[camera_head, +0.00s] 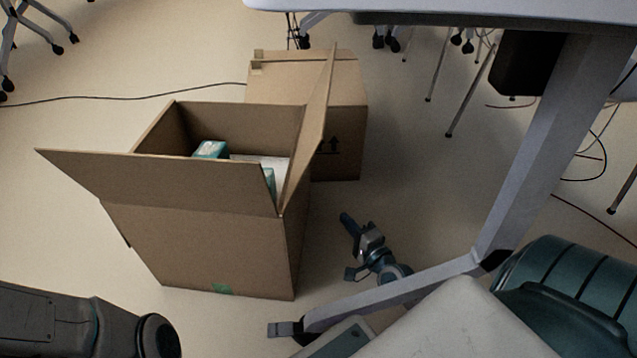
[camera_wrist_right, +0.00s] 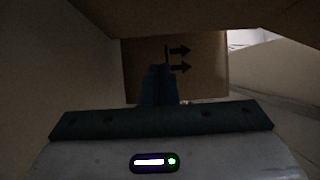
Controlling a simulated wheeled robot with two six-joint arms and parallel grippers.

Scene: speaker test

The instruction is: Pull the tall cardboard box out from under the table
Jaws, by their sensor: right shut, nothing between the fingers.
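An open cardboard box (camera_head: 215,240) with raised flaps stands on the floor, teal and white packages inside. A closed cardboard box (camera_head: 340,100) stands behind it to the right, partly hidden by a flap; black arrows mark its side. I cannot tell for sure which one is the task's tall box. The table (camera_head: 450,8) is at the top right. My right gripper (camera_head: 345,219) is shut and empty, low to the right of the open box and in front of the closed one. In the wrist view, its fingers (camera_wrist_right: 158,72) point toward the arrow-marked box side (camera_wrist_right: 205,65). My left gripper is out of view.
A grey table leg (camera_head: 535,140) and its foot bar (camera_head: 400,288) run along the right of my right gripper. A cable (camera_head: 130,97) lies on the floor at the left. Wheeled chair legs (camera_head: 40,30) stand top left. Floor left of the boxes is mostly clear.

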